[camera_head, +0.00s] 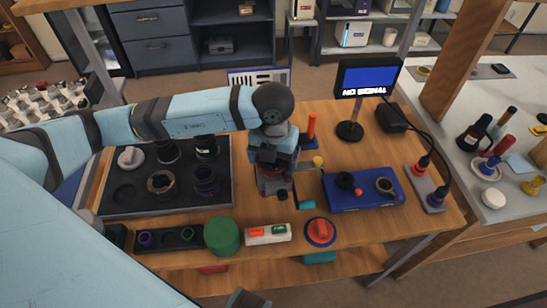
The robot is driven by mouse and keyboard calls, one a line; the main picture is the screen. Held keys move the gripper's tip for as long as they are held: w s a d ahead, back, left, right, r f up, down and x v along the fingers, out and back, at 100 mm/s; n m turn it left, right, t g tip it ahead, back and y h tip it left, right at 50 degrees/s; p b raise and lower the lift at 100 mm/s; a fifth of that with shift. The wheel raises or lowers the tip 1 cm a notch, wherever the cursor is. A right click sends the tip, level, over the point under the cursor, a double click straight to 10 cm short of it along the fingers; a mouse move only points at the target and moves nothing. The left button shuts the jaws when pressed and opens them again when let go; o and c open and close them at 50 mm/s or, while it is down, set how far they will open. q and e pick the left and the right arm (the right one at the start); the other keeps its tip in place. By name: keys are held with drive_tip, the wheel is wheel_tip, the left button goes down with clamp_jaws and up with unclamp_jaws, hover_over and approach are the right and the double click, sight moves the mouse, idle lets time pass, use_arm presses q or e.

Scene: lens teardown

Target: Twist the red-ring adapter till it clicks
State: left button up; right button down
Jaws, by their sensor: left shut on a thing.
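My left gripper (272,172) points down over the middle of the table, left of the blue box. It is shut on a small dark piece with a reddish band, which looks like the red-ring adapter (268,164); the fingers hide most of it. A grey block-like body (275,186) stands directly below the jaws. I cannot tell how the piece sits on it or which way it is turned.
A dark tray (112,208) with several lens parts lies left. The blue box (362,203) carries a black knob and a ring.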

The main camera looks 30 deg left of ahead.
use_arm(q)
drive_tip(key=o, duration=1.1)
drive_tip(key=shift+f, duration=0.1)
use_arm(e)
drive_tip(key=shift+s+f, duration=0.15)
drive_tip(key=shift+f, duration=0.3)
drive_tip(key=shift+r, duration=0.1)
use_arm(q)
wheel_tip(320, 180, up, 14)
use_arm(e)
drive_tip(key=shift+w+a+r+m, duration=0.15)
drive_tip(key=shift+r, duration=0.3)
drive_tip(key=shift+w+a+r+m, duration=0.1)
drive_tip(key=shift+w+r+m, duration=0.05)
drive_tip(key=shift+r, duration=0.3)
